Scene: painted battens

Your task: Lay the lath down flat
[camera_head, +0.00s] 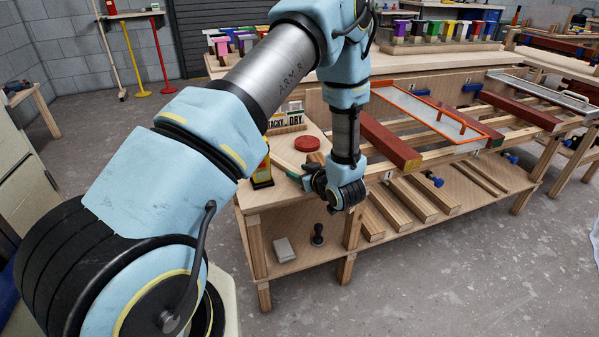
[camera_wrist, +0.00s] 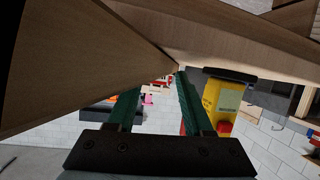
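My gripper (camera_head: 318,180) is low beside the near left corner of the workbench, partly hidden by my wrist in the head view. In the wrist view its two green fingers (camera_wrist: 160,98) stand apart at their bases. A large brown wooden face (camera_wrist: 80,60) comes in from the upper left, covers the left fingertip and ends by the right one. I cannot tell whether this is the lath or part of the bench, or whether the fingers touch it. No lath can be singled out for sure in the head view.
A yellow container (camera_head: 262,172) and a red round lid (camera_head: 307,144) are on the bench top close to my gripper. Red battens (camera_head: 390,140) and an orange-edged tray (camera_head: 428,112) lie across the rails. The front floor is clear.

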